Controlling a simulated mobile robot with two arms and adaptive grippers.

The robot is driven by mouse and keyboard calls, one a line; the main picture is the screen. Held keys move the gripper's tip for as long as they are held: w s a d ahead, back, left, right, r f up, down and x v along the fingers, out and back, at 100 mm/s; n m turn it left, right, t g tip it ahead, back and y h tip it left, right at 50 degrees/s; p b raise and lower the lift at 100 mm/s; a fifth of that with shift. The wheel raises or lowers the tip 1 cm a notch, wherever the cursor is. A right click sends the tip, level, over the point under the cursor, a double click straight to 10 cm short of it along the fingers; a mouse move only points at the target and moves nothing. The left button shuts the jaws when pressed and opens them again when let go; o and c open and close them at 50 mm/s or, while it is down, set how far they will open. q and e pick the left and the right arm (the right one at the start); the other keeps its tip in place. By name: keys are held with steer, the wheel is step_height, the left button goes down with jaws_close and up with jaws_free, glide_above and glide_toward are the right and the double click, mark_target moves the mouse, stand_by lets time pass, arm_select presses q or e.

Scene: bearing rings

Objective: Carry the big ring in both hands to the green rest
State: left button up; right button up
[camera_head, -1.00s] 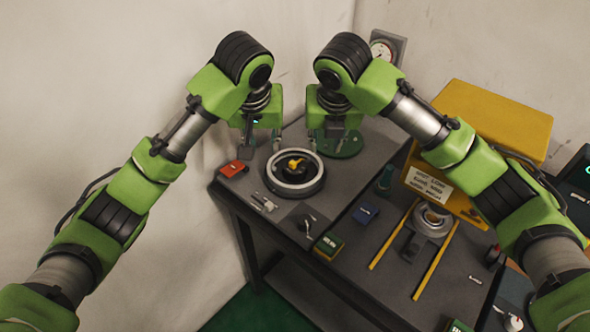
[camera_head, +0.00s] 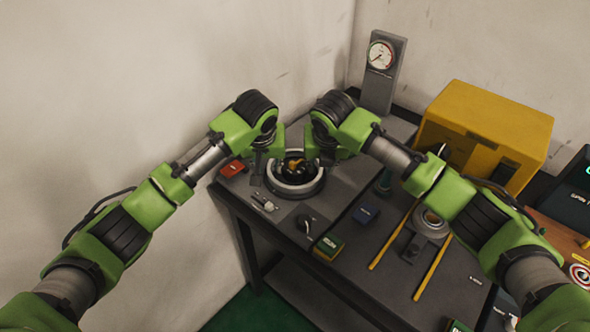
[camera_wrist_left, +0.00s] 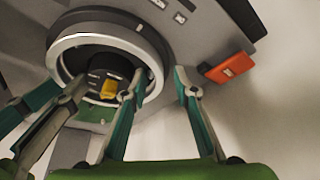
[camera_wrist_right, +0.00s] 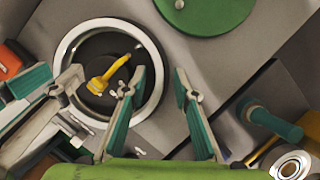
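The big ring (camera_head: 295,191), dark with a bright silver rim, lies flat on the grey bench around a dark hub with a yellow piece (camera_wrist_right: 108,74). My left gripper (camera_head: 260,168) is low at its left side. In the left wrist view its fingers (camera_wrist_left: 158,78) are apart, one on each side of the ring wall. My right gripper (camera_head: 326,160) is low at the right side. In the right wrist view its fingers (camera_wrist_right: 159,76) are also apart, astride the rim. The green rest, a round green disc (camera_wrist_right: 205,10), lies beyond the ring; the head view hides it behind my right gripper.
A red box (camera_head: 232,168) lies left of the ring. A dial gauge (camera_head: 381,62) stands behind and a yellow cabinet (camera_head: 485,130) at the right. A blue block (camera_head: 366,214), a green-yellow box (camera_head: 328,247) and yellow rails (camera_head: 393,234) lie in front and right.

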arm_select(q)
jaws_close()
arm_select(e)
jaws_close()
arm_select(q)
steer(key=shift+w+r, duration=0.1)
steer(key=shift+r, duration=0.2)
arm_select(e)
steer(key=shift+w+r, duration=0.1)
steer(key=shift+r, duration=0.2)
